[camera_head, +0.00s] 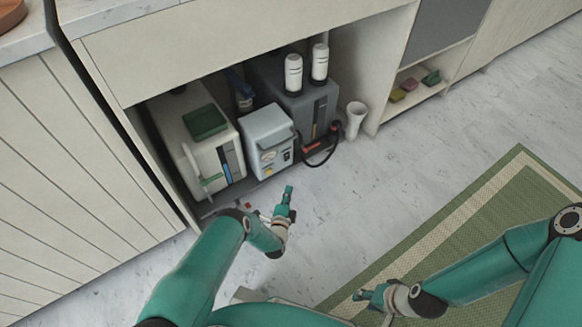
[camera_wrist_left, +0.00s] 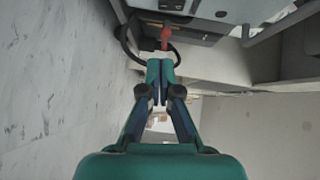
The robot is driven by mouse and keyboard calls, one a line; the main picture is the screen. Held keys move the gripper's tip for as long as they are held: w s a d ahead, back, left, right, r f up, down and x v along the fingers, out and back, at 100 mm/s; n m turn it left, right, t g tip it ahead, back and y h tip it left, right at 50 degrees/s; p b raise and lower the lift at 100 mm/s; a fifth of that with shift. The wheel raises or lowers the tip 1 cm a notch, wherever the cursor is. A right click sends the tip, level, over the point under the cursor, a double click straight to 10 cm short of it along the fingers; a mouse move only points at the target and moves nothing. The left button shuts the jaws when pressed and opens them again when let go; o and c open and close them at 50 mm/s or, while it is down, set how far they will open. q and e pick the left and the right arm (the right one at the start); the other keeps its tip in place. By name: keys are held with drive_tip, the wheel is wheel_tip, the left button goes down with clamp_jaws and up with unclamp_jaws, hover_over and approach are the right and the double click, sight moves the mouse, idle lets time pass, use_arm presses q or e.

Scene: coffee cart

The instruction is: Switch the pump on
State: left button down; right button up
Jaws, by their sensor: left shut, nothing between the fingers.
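The pump appears to be the pale blue-grey box (camera_head: 268,143) in the middle of the open cabinet, with a round gauge and a small dark switch (camera_head: 287,155) on its front. In the left wrist view a pale box front with small fittings (camera_wrist_left: 205,8) shows at the top edge; it looks like the same unit. My left gripper (camera_head: 287,192) is shut and empty, over the floor in front of the pump and apart from it. Its closed fingertips show in the left wrist view (camera_wrist_left: 160,70). My right gripper (camera_head: 364,294) is low over the mat's edge; its finger opening is unclear.
A white machine with a green top (camera_head: 200,145) stands left of the pump. A dark grey unit with two white cylinders (camera_head: 315,110) stands right. A red-and-black handle (camera_head: 334,128) with a black hose lies in front. A white cup (camera_head: 355,118) stands beside it.

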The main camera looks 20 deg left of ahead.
use_arm(q)
drive_tip(key=b, duration=0.7)
approach(290, 159)
drive_tip(key=w+d, duration=0.2)
drive_tip(key=w, duration=0.2)
drive_tip(key=shift+w+a+f+b, duration=0.1)
drive_tip(key=shift+w+a+b, duration=0.3)
drive_tip(key=shift+a, duration=0.3)
drive_tip(key=shift+w+a+f+b, duration=0.1)
drive_tip(key=shift+w+a+b, duration=0.05)
drive_tip(key=shift+w+a, duration=0.5)
drive_tip(key=shift+s+a, duration=0.1)
drive_tip(key=shift+a, duration=0.25)
drive_tip(key=shift+d, duration=0.35)
